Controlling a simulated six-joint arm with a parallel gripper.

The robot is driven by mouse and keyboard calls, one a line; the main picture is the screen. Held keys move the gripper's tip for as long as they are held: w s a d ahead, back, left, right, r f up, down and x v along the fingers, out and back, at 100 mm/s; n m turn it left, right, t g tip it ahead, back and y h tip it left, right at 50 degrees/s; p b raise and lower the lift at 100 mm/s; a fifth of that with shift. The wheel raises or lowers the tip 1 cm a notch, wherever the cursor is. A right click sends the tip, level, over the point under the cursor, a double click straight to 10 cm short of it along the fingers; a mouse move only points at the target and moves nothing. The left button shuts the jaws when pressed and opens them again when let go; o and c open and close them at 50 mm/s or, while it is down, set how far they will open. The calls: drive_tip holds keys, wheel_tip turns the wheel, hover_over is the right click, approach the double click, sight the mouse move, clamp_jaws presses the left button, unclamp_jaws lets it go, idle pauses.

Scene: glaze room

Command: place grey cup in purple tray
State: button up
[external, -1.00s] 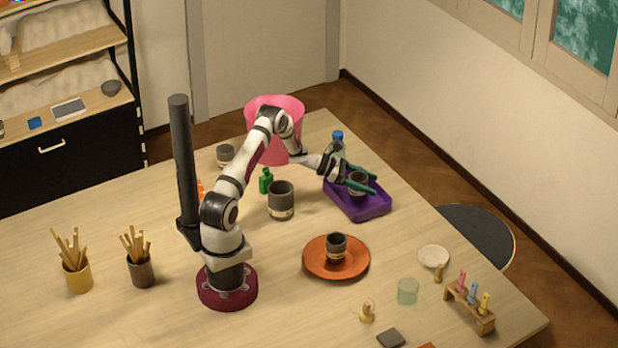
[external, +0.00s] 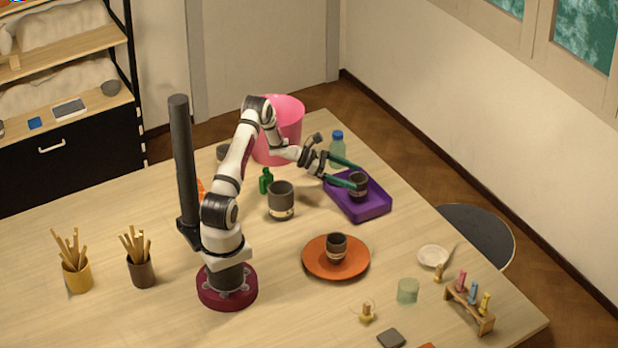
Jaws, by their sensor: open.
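A grey cup (external: 358,187) with a pale lower band stands upright in the purple tray (external: 368,209) at the right of the table. My gripper (external: 357,176) is open, its two long green fingers reaching from the left toward the cup. The fingertips lie close around or just behind the cup's upper part; I cannot tell whether they touch it. Similar grey cups stand elsewhere: a larger one (external: 281,201) left of the tray, and a small one (external: 336,246) on the orange plate (external: 318,268).
A clear blue-capped bottle (external: 338,150) stands behind the tray, close to my gripper. A pink bin (external: 285,128) is behind my arm, and a small green bottle (external: 266,181) is left of the larger cup. The table is clear between the orange plate and the tray.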

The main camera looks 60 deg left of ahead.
drive_tip(key=v, duration=0.5)
drive_tip(key=shift+s+a+r, duration=0.1)
drive_tip(key=shift+s+r, duration=0.05)
drive_tip(key=shift+s, duration=0.15)
drive_tip(key=s+d+r+m+g, duration=0.5)
drive_tip(key=s+d+r+m, duration=0.15)
drive_tip(key=d+m, duration=0.3)
drive_tip(key=s+d+r+m+g, duration=0.5)
drive_tip(key=s+d+m, duration=0.25)
drive_tip(key=d, duration=0.25)
drive_tip(key=s+a+m+y, duration=0.1)
drive_tip(key=s+m+y, duration=0.4)
drive_tip(key=s+m, duration=0.3)
drive_tip(key=s+a+r+m+g+y, duration=0.1)
drive_tip(key=s+a+m+y, duration=0.1)
drive_tip(key=s+m+y, duration=0.3)
drive_tip(key=s+m, duration=0.3)
drive_tip(key=s, duration=0.2)
drive_tip(key=shift+r+m, duration=0.3)
drive_tip(key=shift+m, duration=0.1)
